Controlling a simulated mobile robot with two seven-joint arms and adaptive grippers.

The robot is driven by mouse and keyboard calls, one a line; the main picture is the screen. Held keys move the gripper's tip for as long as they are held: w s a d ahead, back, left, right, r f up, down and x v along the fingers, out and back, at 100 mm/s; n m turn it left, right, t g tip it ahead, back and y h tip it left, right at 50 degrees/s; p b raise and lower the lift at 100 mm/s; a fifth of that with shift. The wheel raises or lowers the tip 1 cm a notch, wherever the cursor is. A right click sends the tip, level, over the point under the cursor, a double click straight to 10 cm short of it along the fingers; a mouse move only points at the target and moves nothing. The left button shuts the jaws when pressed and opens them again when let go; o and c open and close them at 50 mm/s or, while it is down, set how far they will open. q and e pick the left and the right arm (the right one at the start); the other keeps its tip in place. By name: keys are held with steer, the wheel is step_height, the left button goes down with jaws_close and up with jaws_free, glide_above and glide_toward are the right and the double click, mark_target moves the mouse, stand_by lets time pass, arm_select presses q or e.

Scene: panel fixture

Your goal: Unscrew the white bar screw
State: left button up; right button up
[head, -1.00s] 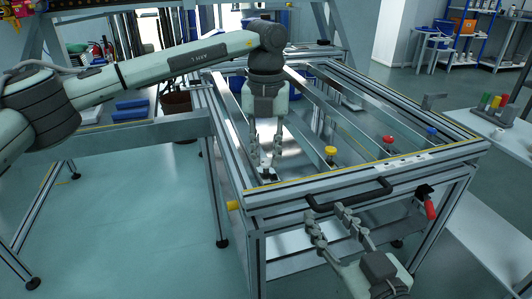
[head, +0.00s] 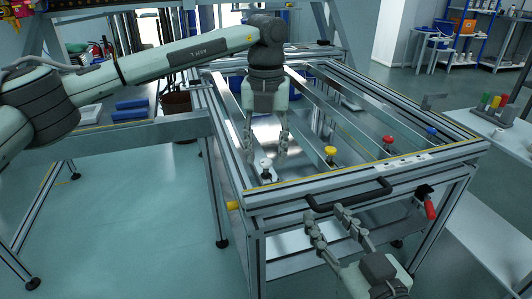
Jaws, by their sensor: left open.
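The white bar screw (head: 266,164) stands upright at the front left of the panel fixture (head: 318,178), on its near left rail. My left gripper (head: 265,160) points down over it, with its fingers spread to either side of the screw's head. It looks open, and I see a gap between the fingers and the screw. My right gripper (head: 325,213) is low in front of the fixture, near the black handle (head: 350,195).
A red-handled clamp (head: 430,207) hangs at the front right corner. A side table (head: 510,140) with coloured pegs is at the right.

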mark_target(266, 162)
arm_select(q)
step_height(266, 162, up, 11)
steer(key=shift+r, duration=0.15)
stand_by(0.4)
